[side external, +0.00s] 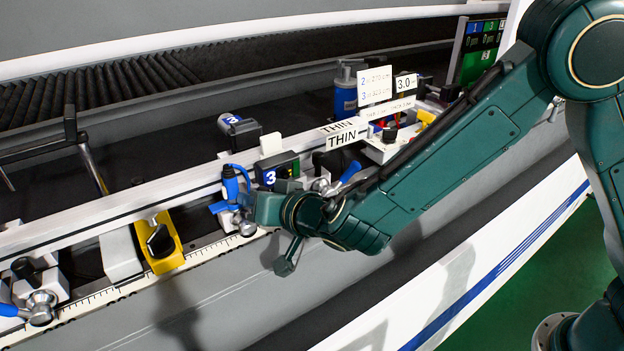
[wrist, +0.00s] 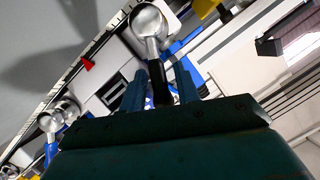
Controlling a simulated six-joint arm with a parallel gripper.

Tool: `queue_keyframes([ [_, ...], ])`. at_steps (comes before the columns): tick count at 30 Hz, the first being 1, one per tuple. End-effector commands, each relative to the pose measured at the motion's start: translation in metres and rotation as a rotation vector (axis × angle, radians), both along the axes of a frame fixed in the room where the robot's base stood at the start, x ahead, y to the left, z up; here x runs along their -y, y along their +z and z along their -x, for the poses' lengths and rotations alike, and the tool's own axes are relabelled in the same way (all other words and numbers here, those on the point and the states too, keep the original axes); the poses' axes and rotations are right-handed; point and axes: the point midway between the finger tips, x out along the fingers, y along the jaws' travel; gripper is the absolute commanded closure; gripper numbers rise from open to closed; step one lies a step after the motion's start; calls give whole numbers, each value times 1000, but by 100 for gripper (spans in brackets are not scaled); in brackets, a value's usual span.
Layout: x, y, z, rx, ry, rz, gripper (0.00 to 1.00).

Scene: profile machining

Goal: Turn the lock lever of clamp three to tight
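In the wrist view, the same hub (wrist: 150,25) has a dark lever handle (wrist: 159,85) pointing toward my gripper (wrist: 160,88). My two blue fingers stand on either side of this handle, with a narrow gap visible on each side. The fingertips are mostly hidden in the side view.
A yellow block with a black knob (side external: 161,243) stands left along the ruler. A THIN sign (side external: 347,133) rises behind my arm. The grey front face below is clear.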

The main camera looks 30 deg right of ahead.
Motion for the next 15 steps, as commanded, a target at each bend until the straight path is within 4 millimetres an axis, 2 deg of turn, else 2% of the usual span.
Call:
queue_keyframes([
  [15, 0, 2, 6, 0, 1, 0, 64],
])
